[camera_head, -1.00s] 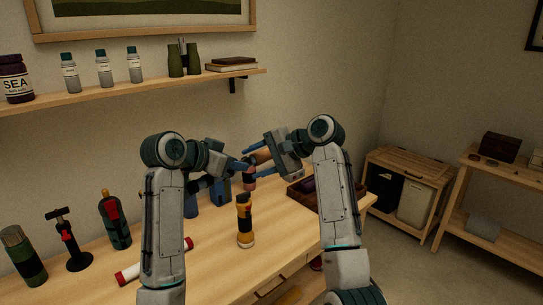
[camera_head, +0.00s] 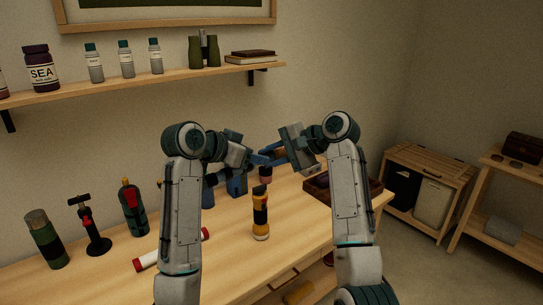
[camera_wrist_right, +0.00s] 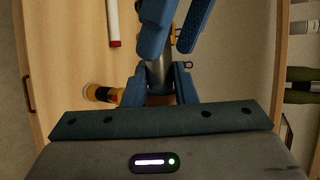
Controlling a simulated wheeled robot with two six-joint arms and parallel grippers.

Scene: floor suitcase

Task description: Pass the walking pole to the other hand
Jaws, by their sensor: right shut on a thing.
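The walking pole shows in the right wrist view as a grey shaft (camera_wrist_right: 156,74) with a brownish part between my right gripper's blue fingers. My right gripper (camera_wrist_right: 160,84) is shut on it. In the head view my right gripper (camera_head: 277,153) points left above the table, and its fingers hide most of the pole. My left gripper (camera_head: 257,159) meets it from the left. In the right wrist view the left gripper's two blue fingers (camera_wrist_right: 177,30) are spread apart, and one overlaps the shaft. Whether they touch the pole is unclear.
A yellow-black flashlight (camera_head: 261,217) stands on the wooden table (camera_head: 290,225) below the grippers. A red-white tube (camera_head: 147,263) lies at the left. A shelf (camera_head: 180,77) hangs behind.

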